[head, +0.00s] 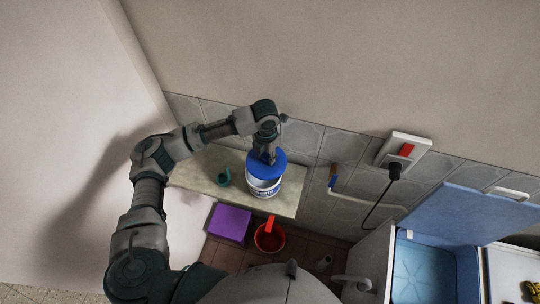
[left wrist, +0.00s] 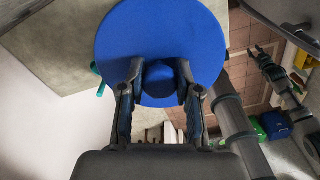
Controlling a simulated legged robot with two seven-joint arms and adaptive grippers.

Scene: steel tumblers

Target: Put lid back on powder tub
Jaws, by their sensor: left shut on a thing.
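The blue round lid (head: 272,166) is held in my left gripper (head: 267,155), which is shut on its raised knob. In the left wrist view the lid (left wrist: 160,25) fills the top middle, with the fingers (left wrist: 160,78) on either side of the knob. The white powder tub (head: 264,190) with blue print stands upright on the pale ledge. The lid is above the tub, covering the far part of its mouth in the head view; the near part of the rim shows. Whether they touch, I cannot tell. The lid hides the tub in the wrist view.
A teal cup-like thing (head: 223,177) stands left of the tub on the ledge (head: 196,170). Below are a purple box (head: 230,223) and a red bucket (head: 270,238). A tiled wall is close behind. A wall socket (head: 404,150) and an open blue cooler (head: 425,268) are at right.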

